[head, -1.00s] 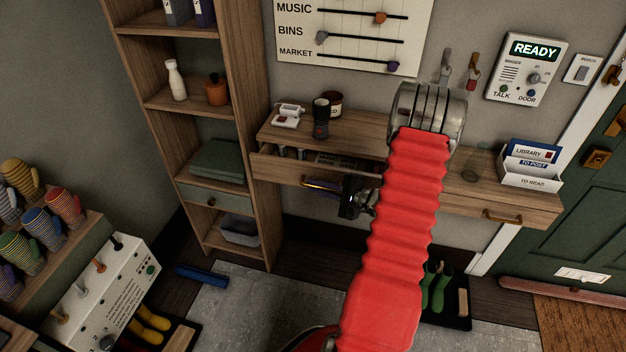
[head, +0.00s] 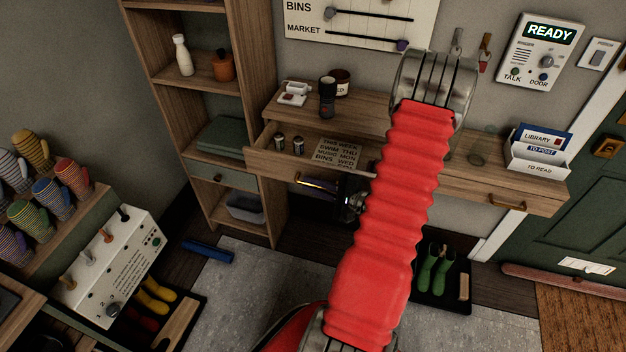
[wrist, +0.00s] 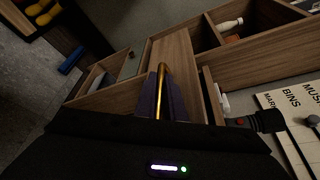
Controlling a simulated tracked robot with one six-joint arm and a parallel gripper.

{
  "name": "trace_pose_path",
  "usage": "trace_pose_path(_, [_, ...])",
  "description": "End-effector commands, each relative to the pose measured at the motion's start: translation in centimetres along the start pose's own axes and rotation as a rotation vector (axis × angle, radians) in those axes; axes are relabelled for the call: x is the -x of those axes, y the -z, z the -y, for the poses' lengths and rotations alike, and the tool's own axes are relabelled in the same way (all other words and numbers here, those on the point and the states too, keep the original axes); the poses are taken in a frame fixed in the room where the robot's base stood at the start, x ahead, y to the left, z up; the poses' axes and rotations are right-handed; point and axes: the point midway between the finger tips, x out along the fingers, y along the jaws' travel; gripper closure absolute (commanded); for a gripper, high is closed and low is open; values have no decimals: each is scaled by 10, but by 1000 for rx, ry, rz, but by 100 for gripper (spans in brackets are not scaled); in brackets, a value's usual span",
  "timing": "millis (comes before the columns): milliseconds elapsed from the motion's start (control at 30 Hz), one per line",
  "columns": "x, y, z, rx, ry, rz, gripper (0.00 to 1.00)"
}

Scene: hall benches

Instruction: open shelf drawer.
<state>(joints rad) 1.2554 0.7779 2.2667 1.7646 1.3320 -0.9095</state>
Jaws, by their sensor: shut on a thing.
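The left drawer (head: 290,165) under the wall shelf (head: 375,120) stands well open, showing two small cylinders and a printed note inside. Its brass handle (wrist: 163,75) runs between my gripper's dark purple fingers in the wrist view. My gripper (head: 322,186) is shut on this handle at the drawer's front, low and left of my red arm sleeve. The sleeve hides the drawer's right end. The right drawer (head: 510,205) under the same shelf is closed, with its own brass handle.
A tall shelf unit (head: 265,60) stands close at the left, with a small green-fronted drawer (head: 222,178). A torch (head: 327,97), a jar and a white device sit on the wall shelf. A letter rack (head: 538,155) stands at its right. Green boots (head: 435,270) stand below.

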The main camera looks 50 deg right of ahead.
Motion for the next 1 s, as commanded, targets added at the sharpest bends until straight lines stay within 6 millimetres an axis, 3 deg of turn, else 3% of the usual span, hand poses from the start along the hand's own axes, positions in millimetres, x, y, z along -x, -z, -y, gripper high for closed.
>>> trace_pose_path(167, [-1,-1,-2,-3,-6,3,100])
trace_pose_path(200, [-1,-1,-2,-3,-5,4,89])
trace_pose_path(300, [0,0,-2,-2,-4,3,83])
trace_pose_path(667, [4,1,0,-1,0,0,83])
trace_pose_path(1000, [38,2,1,-2,2,-2,83])
